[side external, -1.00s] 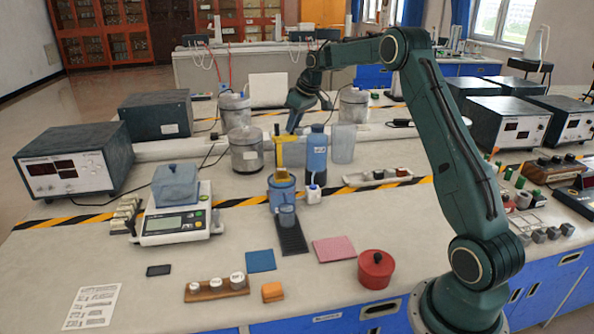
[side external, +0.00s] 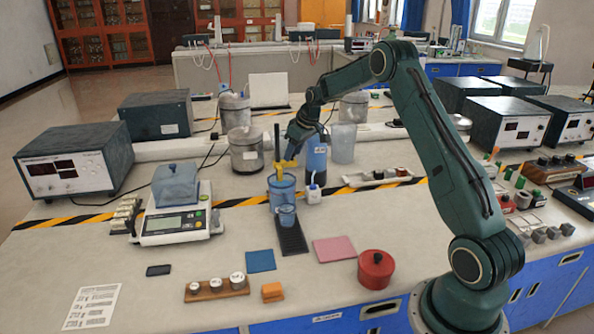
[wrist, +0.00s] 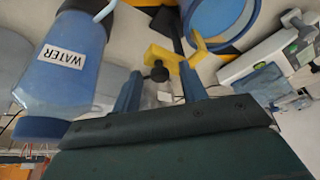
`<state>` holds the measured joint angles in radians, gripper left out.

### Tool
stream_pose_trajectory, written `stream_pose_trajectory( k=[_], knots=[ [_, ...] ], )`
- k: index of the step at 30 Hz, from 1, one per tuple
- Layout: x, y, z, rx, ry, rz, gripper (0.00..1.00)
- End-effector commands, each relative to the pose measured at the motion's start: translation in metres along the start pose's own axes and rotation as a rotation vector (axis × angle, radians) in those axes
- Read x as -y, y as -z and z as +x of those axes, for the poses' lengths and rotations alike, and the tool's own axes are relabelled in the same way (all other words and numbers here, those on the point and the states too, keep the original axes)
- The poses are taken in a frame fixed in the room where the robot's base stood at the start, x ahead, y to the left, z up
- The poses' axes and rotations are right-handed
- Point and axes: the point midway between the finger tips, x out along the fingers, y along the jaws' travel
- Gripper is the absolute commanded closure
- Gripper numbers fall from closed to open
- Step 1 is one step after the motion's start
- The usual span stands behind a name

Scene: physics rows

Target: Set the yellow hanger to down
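The yellow hanger (side external: 284,170) sits low on a thin dark post, just above the rim of a blue-filled clear vessel (side external: 282,190). My gripper (side external: 291,155) is just above and behind it. In the wrist view the hanger (wrist: 172,57) lies at the fingertips of my gripper (wrist: 160,80). The two fingers are spread apart, with a small black knob (wrist: 160,73) showing between them. The right fingertip overlaps the hanger; I cannot tell whether it touches. The vessel (wrist: 218,18) is just beyond the hanger.
A blue WATER bottle (wrist: 65,62) stands close beside my gripper. A small beaker (side external: 286,216) stands on a dark strip in front of the vessel.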

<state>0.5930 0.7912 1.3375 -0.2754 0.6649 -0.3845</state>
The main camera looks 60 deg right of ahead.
Motion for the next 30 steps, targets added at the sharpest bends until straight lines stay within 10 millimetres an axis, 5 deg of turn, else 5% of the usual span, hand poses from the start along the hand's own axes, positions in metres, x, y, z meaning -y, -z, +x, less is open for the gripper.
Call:
stream_pose_trajectory(
  k=[14,30],
  knots=[
    [-0.001,0.001,-0.014,-0.003,-0.002,0.000,0.57],
    [-0.001,0.001,-0.096,-0.003,-0.003,0.000,0.57]
  ],
)
